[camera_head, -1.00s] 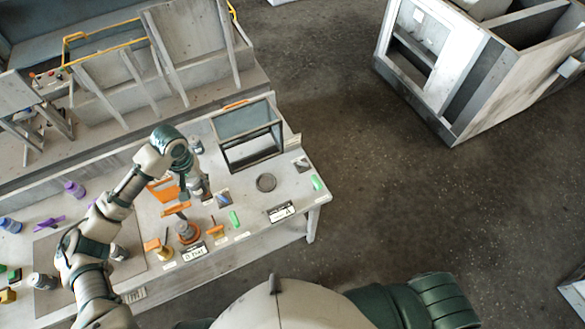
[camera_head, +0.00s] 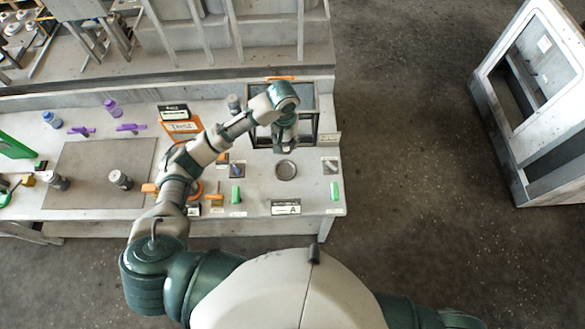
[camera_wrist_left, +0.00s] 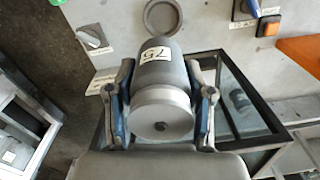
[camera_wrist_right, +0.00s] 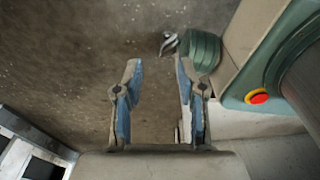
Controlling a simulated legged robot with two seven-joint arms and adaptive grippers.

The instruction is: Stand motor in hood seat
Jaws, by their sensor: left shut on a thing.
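My left gripper (camera_head: 286,136) is shut around the sides of a grey cylindrical motor (camera_wrist_left: 165,85) with a "75" label. In the head view it hangs over the bench in front of the dark-framed glass hood (camera_head: 318,102). A round dark-rimmed ring (camera_head: 285,170) lies flat on the bench just nearer to me; it also shows beyond the motor's far end in the left wrist view (camera_wrist_left: 162,17). The motor is apart from the ring, and its height over the bench is hard to judge. My right gripper (camera_wrist_right: 158,70) is open and empty above the floor.
A grey mat (camera_head: 95,170) with two grey cylinders is at left. An orange-framed sign (camera_head: 181,127) stands behind my left arm. Open floor (camera_head: 410,140) is right.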

